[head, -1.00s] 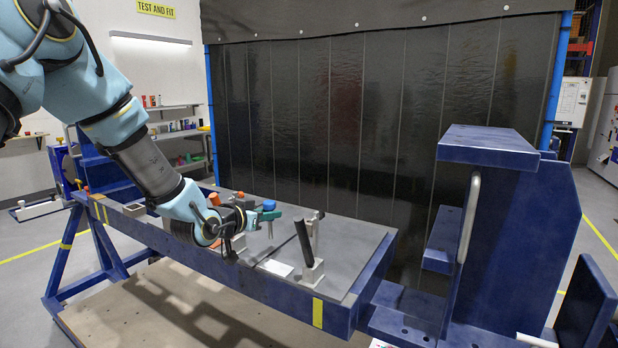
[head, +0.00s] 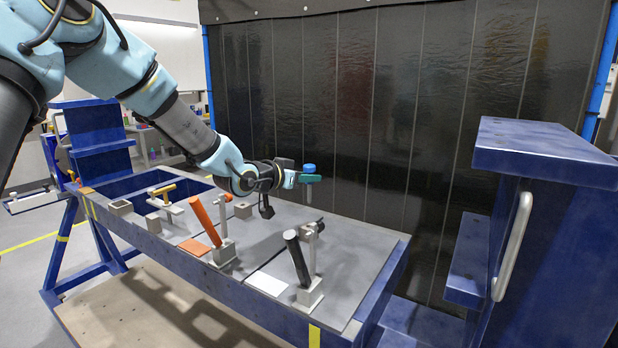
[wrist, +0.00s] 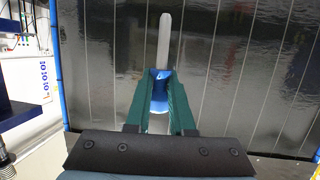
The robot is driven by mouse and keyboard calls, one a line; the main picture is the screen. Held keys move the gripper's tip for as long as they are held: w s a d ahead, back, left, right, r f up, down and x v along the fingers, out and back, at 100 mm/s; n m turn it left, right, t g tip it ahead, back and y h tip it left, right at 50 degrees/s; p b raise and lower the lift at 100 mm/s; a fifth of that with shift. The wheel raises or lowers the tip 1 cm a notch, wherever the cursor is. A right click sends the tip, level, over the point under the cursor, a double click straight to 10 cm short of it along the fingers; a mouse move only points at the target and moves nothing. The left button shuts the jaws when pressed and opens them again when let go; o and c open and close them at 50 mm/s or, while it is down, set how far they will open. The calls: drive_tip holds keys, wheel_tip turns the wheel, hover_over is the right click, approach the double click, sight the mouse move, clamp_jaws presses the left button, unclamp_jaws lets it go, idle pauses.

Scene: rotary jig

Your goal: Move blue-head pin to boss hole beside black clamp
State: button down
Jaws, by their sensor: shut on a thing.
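My gripper (head: 311,178) is shut on the blue-head pin (head: 309,168) and holds it above the grey table plate. The pin hangs upright, its grey shaft pointing down below the teal fingers. In the wrist view the blue head (wrist: 160,90) sits between the two fingers (wrist: 161,98), and the pale shaft (wrist: 164,42) extends beyond them. The black clamp (head: 298,258) stands near the right front of the plate, its black handle tilted, lower than the pin and apart from it. I cannot make out the boss hole beside it.
An orange-handled clamp (head: 205,222) stands left of the black clamp. A white plate (head: 267,283) lies between them near the front edge. A yellow-handled clamp (head: 162,190) and grey blocks (head: 120,207) are farther left. A tall blue frame (head: 545,220) rises at the right.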

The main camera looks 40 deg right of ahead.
drive_tip(key=shift+a+f+b, duration=0.1)
drive_tip(key=shift+f+b, duration=2.4)
drive_tip(key=shift+f, duration=0.35)
drive_tip(key=shift+f+b, duration=2.45)
drive_tip(key=shift+f, duration=0.15)
drive_tip(key=c, duration=0.7)
unclamp_jaws()
drive_tip(key=b+v, duration=0.2)
drive_tip(key=v, duration=0.9)
